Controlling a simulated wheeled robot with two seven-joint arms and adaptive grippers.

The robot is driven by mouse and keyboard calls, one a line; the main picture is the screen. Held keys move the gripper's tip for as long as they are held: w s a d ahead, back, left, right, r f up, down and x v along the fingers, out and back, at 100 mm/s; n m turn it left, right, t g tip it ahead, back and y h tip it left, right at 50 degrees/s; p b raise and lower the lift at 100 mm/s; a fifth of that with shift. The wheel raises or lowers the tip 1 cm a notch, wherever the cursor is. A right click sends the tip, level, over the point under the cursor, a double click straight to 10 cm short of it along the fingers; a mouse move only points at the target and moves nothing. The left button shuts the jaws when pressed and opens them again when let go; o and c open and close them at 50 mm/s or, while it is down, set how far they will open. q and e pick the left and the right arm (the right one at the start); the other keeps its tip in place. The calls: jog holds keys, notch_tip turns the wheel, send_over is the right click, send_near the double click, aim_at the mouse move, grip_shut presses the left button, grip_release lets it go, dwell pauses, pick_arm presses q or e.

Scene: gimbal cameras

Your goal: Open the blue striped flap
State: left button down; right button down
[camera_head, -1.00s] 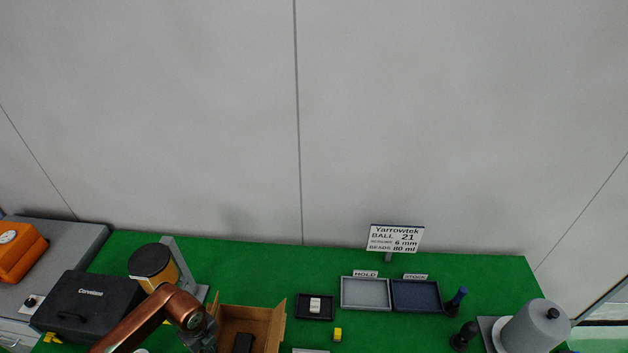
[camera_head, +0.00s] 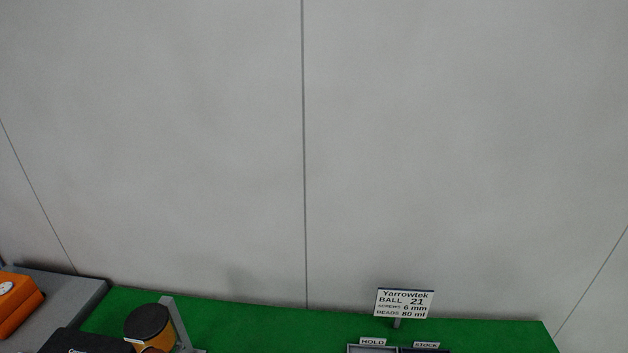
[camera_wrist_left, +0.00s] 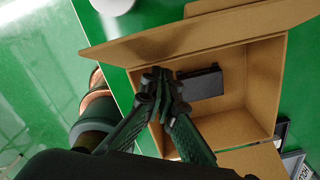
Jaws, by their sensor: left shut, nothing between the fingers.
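In the left wrist view an open cardboard box (camera_wrist_left: 262,88) stands on the green table, with a dark block (camera_wrist_left: 201,82) inside. A long plain brown flap (camera_wrist_left: 135,47) sticks out along its upper side, and another flap (camera_wrist_left: 252,160) shows at the lower right. I cannot make out blue stripes on any flap. My left gripper (camera_wrist_left: 156,74) is shut and empty, its tips over the box's left part close to the long flap; whether they touch it I cannot tell. The box and both grippers are out of the head view.
In the head view, an orange jar with a black lid (camera_head: 147,322) stands at the left beside a grey upright. A sign (camera_head: 404,302) stands at the table's back, behind trays labelled HOLD (camera_head: 372,341) and STOCK. A white round object (camera_wrist_left: 113,5) is above the box in the wrist view.

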pick_arm(q)
jog(key=shift+s+d, duration=0.1)
jog(key=shift+d, duration=1.1)
notch_tip(320, 180, up, 12)
jog(key=p, duration=0.8)
